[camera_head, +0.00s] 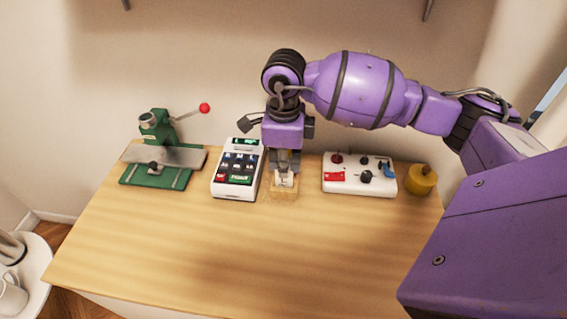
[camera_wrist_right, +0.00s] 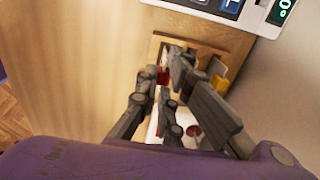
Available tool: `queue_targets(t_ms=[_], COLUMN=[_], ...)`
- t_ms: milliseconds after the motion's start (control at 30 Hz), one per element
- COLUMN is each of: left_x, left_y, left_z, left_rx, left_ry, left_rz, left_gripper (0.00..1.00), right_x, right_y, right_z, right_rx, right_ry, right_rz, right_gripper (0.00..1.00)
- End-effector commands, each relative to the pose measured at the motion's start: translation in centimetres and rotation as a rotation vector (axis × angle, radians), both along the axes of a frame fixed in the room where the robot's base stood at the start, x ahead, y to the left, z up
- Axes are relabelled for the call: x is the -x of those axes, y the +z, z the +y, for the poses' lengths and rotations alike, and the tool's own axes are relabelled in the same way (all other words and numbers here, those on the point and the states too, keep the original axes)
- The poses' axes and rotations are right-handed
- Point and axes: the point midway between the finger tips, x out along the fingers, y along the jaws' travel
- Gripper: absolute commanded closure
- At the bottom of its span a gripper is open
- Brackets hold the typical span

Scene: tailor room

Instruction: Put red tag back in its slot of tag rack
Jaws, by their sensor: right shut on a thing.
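The wooden tag rack (camera_head: 284,195) stands on the table beside the white keypad device. It also shows in the right wrist view (camera_wrist_right: 205,35). My right gripper (camera_head: 285,172) points down at the rack and hides much of it. In the right wrist view my right gripper (camera_wrist_right: 163,84) is shut on the red tag (camera_wrist_right: 163,76), of which only a small red part shows between the fingers. The tag is at or over the rack; I cannot tell whether it is inside a slot. A yellow tag (camera_wrist_right: 218,84) shows in the rack. My left gripper is not in view.
The keypad device (camera_head: 238,172) stands close left of the rack. A white control box (camera_head: 358,187) and a yellow round object (camera_head: 421,180) are to the right. A green press (camera_head: 160,165) is far left. The front of the table (camera_head: 240,255) is clear.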

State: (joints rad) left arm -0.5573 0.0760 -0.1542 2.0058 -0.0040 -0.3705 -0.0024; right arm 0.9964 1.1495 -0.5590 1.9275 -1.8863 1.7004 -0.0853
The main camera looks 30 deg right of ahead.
Motion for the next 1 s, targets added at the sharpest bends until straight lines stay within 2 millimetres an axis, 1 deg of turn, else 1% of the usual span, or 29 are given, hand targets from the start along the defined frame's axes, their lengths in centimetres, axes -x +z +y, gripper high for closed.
queue_targets(t_ms=[300,633,667,800,1000], left_x=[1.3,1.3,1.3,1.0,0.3], left_y=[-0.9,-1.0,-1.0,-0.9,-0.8], left_z=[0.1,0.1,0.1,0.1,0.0], left_rx=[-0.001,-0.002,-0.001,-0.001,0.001], left_ry=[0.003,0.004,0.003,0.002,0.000], left_rz=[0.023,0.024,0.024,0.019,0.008], left_gripper=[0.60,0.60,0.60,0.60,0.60], right_x=[0.0,0.0,0.0,0.0,0.0], right_y=[-1.1,-1.1,-1.1,-1.1,-1.2], right_z=[0.0,0.0,0.0,0.0,0.0], right_rx=[0.000,0.001,0.001,0.001,0.000], right_ry=[0.000,0.000,0.000,0.000,0.000], right_rz=[0.000,-0.001,-0.001,-0.001,0.000], right_gripper=[1.00,1.00,0.91,0.72,0.71])
